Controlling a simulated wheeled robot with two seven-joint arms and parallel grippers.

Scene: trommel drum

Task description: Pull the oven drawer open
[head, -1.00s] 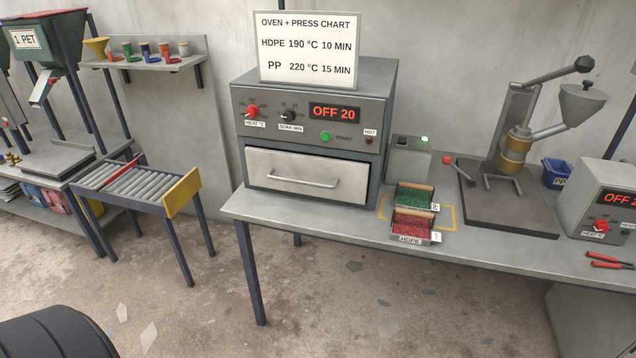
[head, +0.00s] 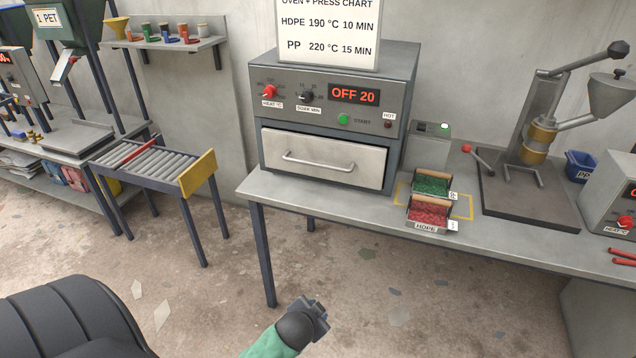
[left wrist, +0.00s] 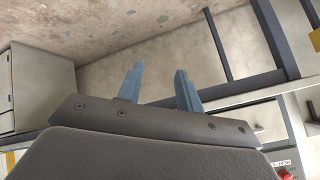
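The oven (head: 335,100) stands on the grey bench, with a display reading OFF 20. Its pale drawer (head: 345,155) sits flush in the front below the controls and looks shut. A curved metal handle (head: 318,164) runs across the drawer face. My left gripper (head: 314,310) is at the bottom of the head view, in front of the bench and well short of the handle. In the left wrist view its two blue fingers (left wrist: 158,82) stand apart with nothing between them. My right gripper is not in view.
Green (head: 432,184) and red (head: 430,213) pellet trays sit right of the oven. A press (head: 535,140) stands further right. A roller stand (head: 150,165) with a yellow end plate is left of the bench. The floor before the oven is clear.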

